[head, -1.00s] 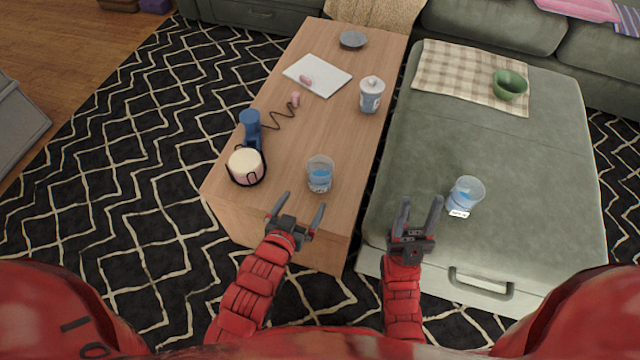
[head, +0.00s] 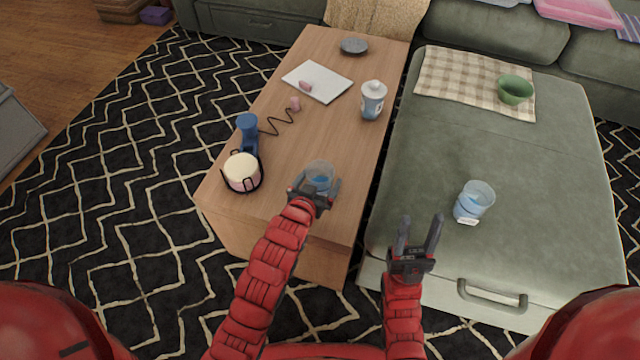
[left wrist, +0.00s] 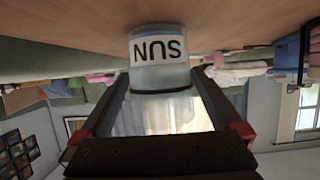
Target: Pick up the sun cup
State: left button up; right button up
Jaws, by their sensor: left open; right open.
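The sun cup (head: 321,172) is a clear cup with a bluish band near the front end of the wooden coffee table (head: 313,124). In the left wrist view the cup (left wrist: 160,48) shows upside down with a white "SUN" label. My left gripper (head: 319,187) is open at the cup in the head view and partly covers it. In the left wrist view its two fingers (left wrist: 163,92) reach toward either side of the cup. I cannot tell whether they touch it. My right gripper (head: 419,236) is open and empty, beside the front of the green ottoman.
A similar labelled cup (head: 474,201) and a green bowl (head: 515,90) are on the ottoman (head: 500,160). On the table are a blue device with a cream top (head: 242,172), a lidded white cup (head: 373,99), a white pad (head: 317,81) and a grey dish (head: 354,46).

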aim_at(323, 173)
pick_arm(q)
jog(key=x, duration=0.3)
jog(key=shift+b, duration=0.4)
jog(key=shift+w, duration=0.3)
jog(key=c, duration=1.2)
